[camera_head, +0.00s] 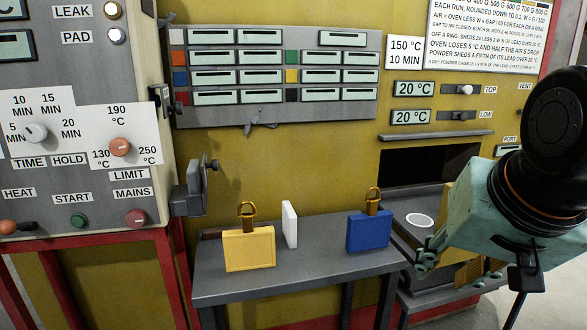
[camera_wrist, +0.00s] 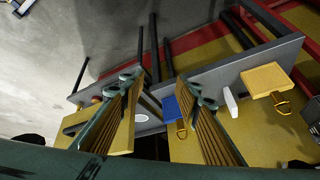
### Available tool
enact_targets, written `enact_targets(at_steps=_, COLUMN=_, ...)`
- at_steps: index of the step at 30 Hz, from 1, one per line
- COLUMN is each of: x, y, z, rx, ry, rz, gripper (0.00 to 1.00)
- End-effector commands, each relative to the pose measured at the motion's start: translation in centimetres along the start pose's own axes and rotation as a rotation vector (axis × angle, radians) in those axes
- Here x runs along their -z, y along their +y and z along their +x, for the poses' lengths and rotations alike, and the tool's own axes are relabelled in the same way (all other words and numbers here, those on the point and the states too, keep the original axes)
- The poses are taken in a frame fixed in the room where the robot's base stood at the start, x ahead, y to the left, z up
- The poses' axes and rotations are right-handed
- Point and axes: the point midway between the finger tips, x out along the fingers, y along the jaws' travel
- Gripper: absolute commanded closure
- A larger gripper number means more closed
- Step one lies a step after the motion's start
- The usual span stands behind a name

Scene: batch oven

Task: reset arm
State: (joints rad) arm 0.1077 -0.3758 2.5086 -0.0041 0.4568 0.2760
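My gripper (camera_wrist: 162,88) is open in the wrist view, its two ribbed fingers spread apart with nothing visibly gripped between them. In the head view my gripper (camera_head: 452,270) hangs at the right, beside the right end of the grey table (camera_head: 300,288) and in front of the dark oven opening. Part of the gripper is hidden by my wrist there.
A yellow block (camera_head: 249,249), a white slab (camera_head: 290,225) and a blue block (camera_head: 368,231) stand on the table. A white disc (camera_head: 419,220) lies on the grey surface by the dark opening (camera_head: 430,165). A control panel (camera_head: 80,130) stands left.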

Motion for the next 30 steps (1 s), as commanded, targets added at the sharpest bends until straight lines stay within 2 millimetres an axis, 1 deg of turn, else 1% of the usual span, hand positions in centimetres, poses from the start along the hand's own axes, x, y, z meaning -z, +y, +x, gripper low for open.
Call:
enact_targets(at_steps=1, x=-0.9, y=-0.1, z=-0.9, rx=0.002, ry=-0.012, rz=-0.027, gripper=0.7)
enact_targets(at_steps=12, x=-8.1, y=0.1, z=-6.2, rx=0.009, ry=-0.133, rz=-0.234, gripper=0.7)
enact_targets(at_steps=18, x=-11.3, y=0.6, z=-8.5, rx=0.015, ry=-0.186, rz=-0.323, gripper=0.7)
enact_targets(at_steps=21, x=-12.3, y=0.8, z=-9.2, rx=0.018, ry=-0.201, rz=-0.351, gripper=0.7)
enact_targets(at_steps=24, x=-12.9, y=0.9, z=-9.6, rx=0.019, ry=-0.212, rz=-0.365, gripper=0.7)
enact_targets(at_steps=30, x=-13.1, y=0.9, z=-9.7, rx=0.019, ry=-0.215, rz=-0.371, gripper=0.7)
